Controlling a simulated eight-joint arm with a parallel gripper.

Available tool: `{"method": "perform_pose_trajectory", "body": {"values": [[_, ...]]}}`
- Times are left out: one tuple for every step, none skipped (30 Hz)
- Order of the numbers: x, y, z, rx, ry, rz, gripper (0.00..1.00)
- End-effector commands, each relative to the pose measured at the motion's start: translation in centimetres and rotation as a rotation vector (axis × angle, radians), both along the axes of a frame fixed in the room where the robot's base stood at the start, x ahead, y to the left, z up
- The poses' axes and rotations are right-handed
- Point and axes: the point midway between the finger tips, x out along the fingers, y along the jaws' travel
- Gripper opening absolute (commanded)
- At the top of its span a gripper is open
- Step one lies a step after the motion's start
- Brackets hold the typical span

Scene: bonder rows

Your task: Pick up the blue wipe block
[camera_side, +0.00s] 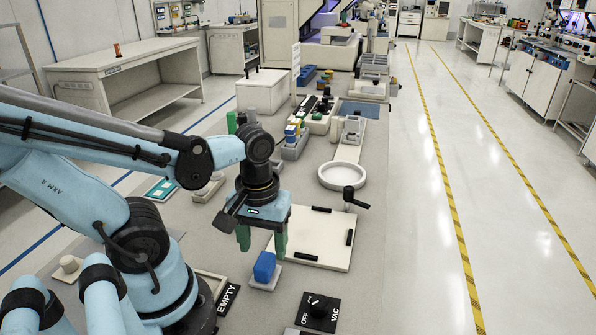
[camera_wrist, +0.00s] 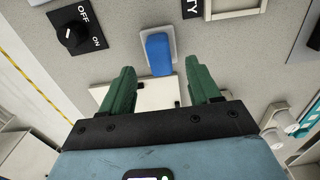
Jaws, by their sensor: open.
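The blue wipe block (camera_side: 264,266) sits on a small pale base plate (camera_side: 262,285) near the front of the bench in the side view. In the wrist view the blue block (camera_wrist: 158,54) shows on its pale plate (camera_wrist: 173,36), ahead of and between the fingers. My gripper (camera_side: 262,246) has green fingers pointing down, near the block in the side view. In the wrist view my gripper (camera_wrist: 160,85) has its fingers wide apart with nothing between them. The block appears beyond the fingertips, not held.
A cream plate (camera_side: 316,238) with black bars and a black-handled lever (camera_side: 353,197) lies right of the block. A black VAC knob (camera_side: 318,308) and an EMPTY label (camera_side: 228,297) are in front. A white round dish (camera_side: 342,175) stands farther back.

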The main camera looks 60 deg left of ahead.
Motion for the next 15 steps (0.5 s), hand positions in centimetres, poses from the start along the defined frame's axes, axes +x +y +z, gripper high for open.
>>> {"method": "perform_pose_trajectory", "body": {"values": [[0.0, 0.0, -0.1, 0.000, 0.000, 0.000, 0.62], [0.0, 0.0, -0.2, 0.000, 0.000, 0.000, 0.62], [0.0, 0.0, -0.3, 0.000, 0.000, 0.000, 0.62], [0.0, 0.0, -0.4, 0.000, 0.000, 0.000, 0.62], [0.0, 0.0, -0.5, 0.000, 0.000, 0.000, 0.62], [0.0, 0.0, -0.7, 0.000, 0.000, 0.000, 0.62], [0.0, 0.0, -1.0, 0.000, 0.000, 0.000, 0.62], [0.0, 0.0, -1.2, 0.000, 0.000, 0.000, 0.62], [0.0, 0.0, -1.5, 0.000, 0.000, 0.000, 0.62], [0.0, 0.0, -1.7, 0.000, 0.000, 0.000, 0.62], [0.0, 0.0, -2.0, 0.000, 0.000, 0.000, 0.62], [0.1, 0.0, -2.2, 0.000, 0.000, 0.000, 0.62], [0.0, 0.0, -2.5, 0.000, 0.000, 0.000, 0.62], [0.0, 0.0, -2.7, 0.000, 0.000, 0.000, 0.62], [0.0, -0.1, -3.0, 0.000, 0.000, 0.000, 0.62]]}}
